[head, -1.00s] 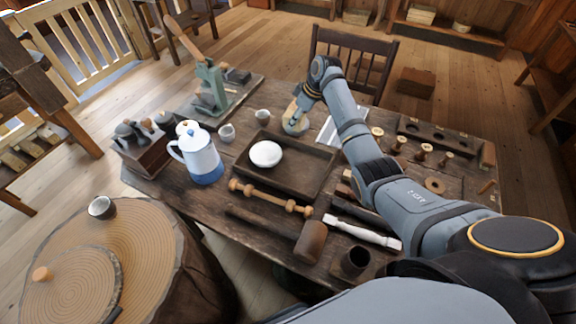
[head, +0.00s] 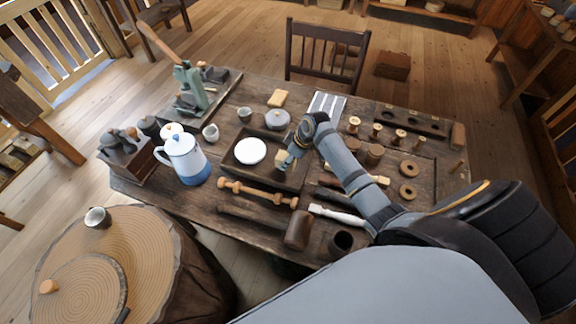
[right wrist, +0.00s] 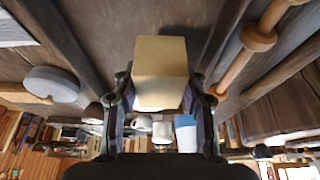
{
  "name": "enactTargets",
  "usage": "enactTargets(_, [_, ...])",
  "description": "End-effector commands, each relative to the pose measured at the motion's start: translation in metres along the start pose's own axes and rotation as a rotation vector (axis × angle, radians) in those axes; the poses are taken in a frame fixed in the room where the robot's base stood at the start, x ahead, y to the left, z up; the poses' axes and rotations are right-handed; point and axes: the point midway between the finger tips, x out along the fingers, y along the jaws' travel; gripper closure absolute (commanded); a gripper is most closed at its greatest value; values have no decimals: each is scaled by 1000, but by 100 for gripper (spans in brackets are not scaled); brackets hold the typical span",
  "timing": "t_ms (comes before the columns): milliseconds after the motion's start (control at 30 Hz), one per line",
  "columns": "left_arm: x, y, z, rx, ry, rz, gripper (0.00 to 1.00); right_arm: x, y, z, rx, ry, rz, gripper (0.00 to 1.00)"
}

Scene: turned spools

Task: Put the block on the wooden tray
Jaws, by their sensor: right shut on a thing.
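The block (head: 280,161) is pale wood with square faces. My right gripper (head: 287,158) is shut on it, over the right part of the dark wooden tray (head: 268,177). In the right wrist view the block (right wrist: 160,72) sits between the two fingers of my right gripper (right wrist: 160,105). I cannot tell whether the block touches the tray floor. A round white plate (head: 250,151) lies in the tray, left of the block. My left gripper is not in view.
A grey lidded pot (head: 277,120) and another yellowish piece (head: 277,98) stand behind the tray. A blue-white coffee pot (head: 184,160) is to its left. A turned spindle (head: 257,192) and a mallet (head: 298,230) lie in front. Several spools stand at the right.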

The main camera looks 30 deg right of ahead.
Motion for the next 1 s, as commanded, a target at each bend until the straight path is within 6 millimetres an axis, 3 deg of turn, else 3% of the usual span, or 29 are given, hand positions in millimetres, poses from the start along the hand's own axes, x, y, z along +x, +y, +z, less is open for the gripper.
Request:
enactTargets(167, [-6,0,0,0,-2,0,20,7,-8,10,1,-3,-3,97])
enactTargets(367, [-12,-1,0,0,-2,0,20,33,-7,19,1,-1,0,97])
enactTargets(667, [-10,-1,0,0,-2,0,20,37,-6,21,0,0,1,97])
enactTargets(700, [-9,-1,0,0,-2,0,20,38,-7,21,0,-1,0,56])
enactTargets(867, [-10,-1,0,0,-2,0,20,37,-7,21,0,-1,0,35])
enactTargets(1000, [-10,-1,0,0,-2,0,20,37,-7,21,0,-1,0,35])
